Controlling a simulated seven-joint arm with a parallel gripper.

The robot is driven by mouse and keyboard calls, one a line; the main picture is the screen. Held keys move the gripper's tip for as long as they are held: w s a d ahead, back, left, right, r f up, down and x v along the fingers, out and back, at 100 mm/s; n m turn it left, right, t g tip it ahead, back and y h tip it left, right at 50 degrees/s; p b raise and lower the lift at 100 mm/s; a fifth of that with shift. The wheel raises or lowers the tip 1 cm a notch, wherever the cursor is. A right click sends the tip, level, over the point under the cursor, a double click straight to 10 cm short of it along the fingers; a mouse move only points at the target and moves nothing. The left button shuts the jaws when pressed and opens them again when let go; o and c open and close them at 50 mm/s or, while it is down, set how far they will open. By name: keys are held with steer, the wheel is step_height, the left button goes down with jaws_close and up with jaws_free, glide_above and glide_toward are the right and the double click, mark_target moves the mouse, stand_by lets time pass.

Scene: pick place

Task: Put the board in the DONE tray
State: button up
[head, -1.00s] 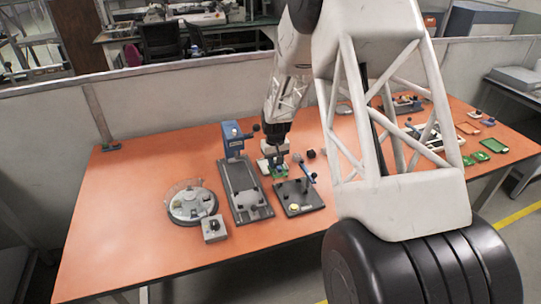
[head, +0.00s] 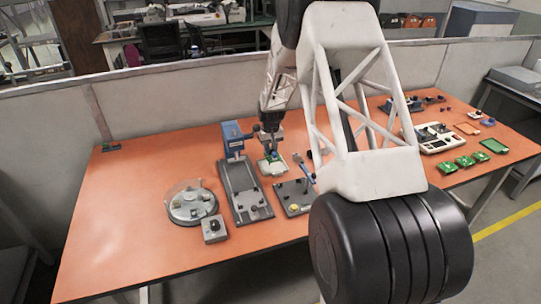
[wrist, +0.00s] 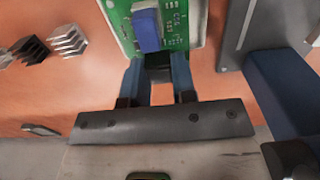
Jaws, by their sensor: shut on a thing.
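My gripper (head: 271,150) is over the middle of the orange table, close to the blue-headed press. In the wrist view its two blue fingers (wrist: 160,80) are shut on the near end of a green board (wrist: 179,22). The board carries a blue block and white print; its far end is cut off by the frame. In the head view, a bit of the board (head: 271,155) shows just under the gripper, above a pale thing whose contact with it I cannot tell. I cannot make out a label that marks the DONE tray.
The blue press (head: 233,138) with its long grey base (head: 246,193) stands just left of the gripper. A dark fixture plate (head: 297,198) lies in front. A round clear-covered turntable (head: 191,204) is further left. Green boards (head: 465,161) lie at right.

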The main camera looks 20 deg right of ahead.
steer(key=shift+f, duration=0.1)
steer(key=shift+f, duration=1.65)
steer(key=shift+f, duration=0.15)
steer(key=o, duration=0.8)
step_height(320, 180, up, 12)
steer(key=shift+f, duration=0.1)
steer(key=shift+r, duration=0.25)
steer(key=shift+s+r, duration=0.1)
